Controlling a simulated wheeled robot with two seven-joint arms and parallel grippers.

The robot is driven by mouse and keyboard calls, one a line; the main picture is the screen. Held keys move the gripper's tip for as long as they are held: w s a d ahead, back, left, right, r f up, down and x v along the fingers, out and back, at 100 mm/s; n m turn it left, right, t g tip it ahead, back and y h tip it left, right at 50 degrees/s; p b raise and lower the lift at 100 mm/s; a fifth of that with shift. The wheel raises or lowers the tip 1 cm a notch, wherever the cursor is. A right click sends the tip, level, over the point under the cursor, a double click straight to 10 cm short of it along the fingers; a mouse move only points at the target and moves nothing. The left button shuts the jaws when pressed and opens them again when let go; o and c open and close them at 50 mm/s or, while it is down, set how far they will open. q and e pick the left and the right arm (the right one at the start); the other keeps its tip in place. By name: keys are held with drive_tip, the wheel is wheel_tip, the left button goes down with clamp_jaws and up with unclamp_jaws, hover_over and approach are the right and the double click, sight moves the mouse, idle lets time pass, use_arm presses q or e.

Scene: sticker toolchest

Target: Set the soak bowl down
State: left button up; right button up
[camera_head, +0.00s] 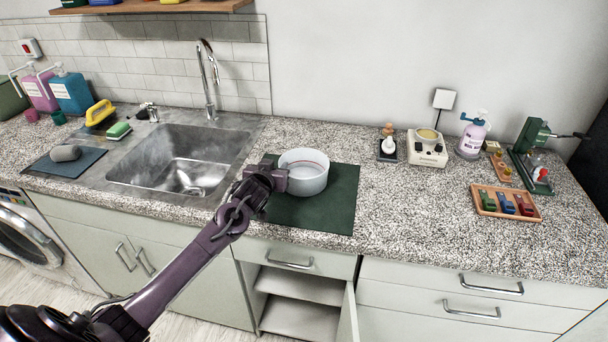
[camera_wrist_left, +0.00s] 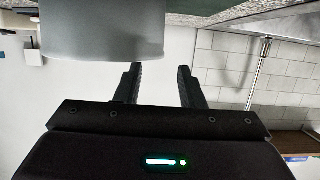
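The soak bowl (camera_head: 306,180), round and pale grey-white, is upright on the dark green mat (camera_head: 338,212) on the counter and appears to rest on it. My left gripper (camera_head: 277,172) is at the bowl's left side, near its rim. In the left wrist view, which is upside down, the bowl's wall (camera_wrist_left: 100,30) fills the upper left. The two fingers (camera_wrist_left: 160,70) stand apart with a clear gap, one close to the bowl's rim; contact cannot be told. My right gripper is not in view.
A steel sink (camera_head: 185,165) with a tall faucet (camera_head: 208,75) lies left of the mat. A cream device (camera_head: 427,152), a spray bottle (camera_head: 472,138) and a wooden tray of coloured pieces (camera_head: 487,208) are at the right. Counter right of the mat is free. A cabinet door (camera_head: 348,315) below stands open.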

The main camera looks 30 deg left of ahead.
sight(283, 158)
use_arm(q)
drive_tip(key=shift+p+x, duration=0.45)
drive_tip(key=shift+x, duration=1.75)
drive_tip(key=shift+d+f, duration=0.1)
drive_tip(key=shift+f, duration=0.05)
drive_tip(key=shift+s, duration=0.1)
clamp_jaws()
